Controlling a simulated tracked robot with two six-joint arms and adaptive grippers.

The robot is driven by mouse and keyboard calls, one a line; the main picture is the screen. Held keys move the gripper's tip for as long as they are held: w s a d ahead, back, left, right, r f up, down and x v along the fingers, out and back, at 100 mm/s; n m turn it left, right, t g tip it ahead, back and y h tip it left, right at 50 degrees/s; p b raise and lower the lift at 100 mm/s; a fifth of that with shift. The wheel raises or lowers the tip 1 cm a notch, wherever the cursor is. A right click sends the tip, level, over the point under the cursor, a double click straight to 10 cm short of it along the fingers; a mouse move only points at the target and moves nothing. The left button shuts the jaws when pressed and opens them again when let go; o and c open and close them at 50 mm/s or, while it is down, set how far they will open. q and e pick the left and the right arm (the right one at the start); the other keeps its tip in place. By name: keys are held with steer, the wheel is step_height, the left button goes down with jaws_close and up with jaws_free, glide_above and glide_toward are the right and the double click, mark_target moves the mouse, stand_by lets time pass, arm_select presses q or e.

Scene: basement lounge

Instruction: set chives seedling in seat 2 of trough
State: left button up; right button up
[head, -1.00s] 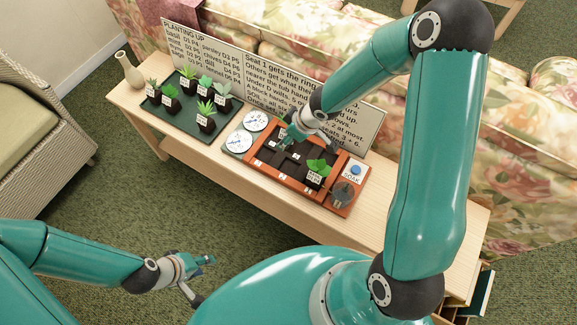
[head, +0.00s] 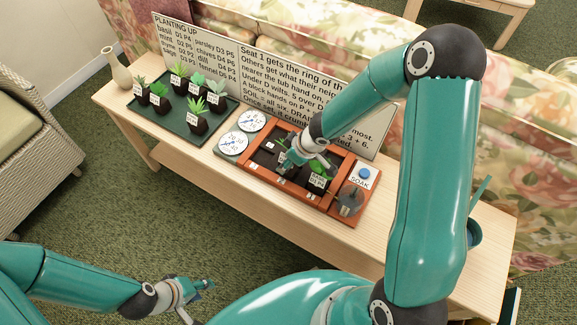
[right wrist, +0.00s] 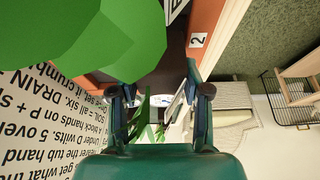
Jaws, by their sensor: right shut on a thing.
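The reddish-brown planting trough (head: 302,203) lies on the bench with dark soil inside. A broad-leaved seedling (head: 319,169) with a white label stands at its right end. My right gripper (head: 297,160) is low over the trough, just left of that seedling. In the right wrist view my right gripper (right wrist: 158,105) is shut on a small seedling with green leaves (right wrist: 142,112); its name cannot be read. A seat label "2" (right wrist: 198,40) shows on the trough's rim there, and a large green leaf (right wrist: 130,40) fills the upper left. My left gripper (head: 192,298) is open and empty, low over the floor.
A dark green tray (head: 180,128) with several labelled seedlings stands left on the bench. Two round white dials (head: 242,132) lie between tray and trough. A blue SOAK button (head: 364,173) is right of the trough. A lettered board (head: 300,88) stands behind; a vase (head: 119,72) is far left.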

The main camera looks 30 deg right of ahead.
arm_select(q)
steer(key=shift+f, duration=0.45)
arm_select(e)
steer(key=shift+f, duration=0.4)
arm_select(q)
steer(key=shift+f, duration=0.1)
arm_select(e)
steer(key=shift+f, duration=0.1)
steer(key=shift+f+b, duration=0.55)
steer(key=shift+b, duration=0.1)
steer(key=o, duration=1.2)
steer(key=shift+c, duration=0.2)
arm_select(q)
steer(key=shift+f, duration=0.5)
steer(key=shift+r, duration=0.1)
arm_select(e)
steer(key=shift+r, duration=0.15)
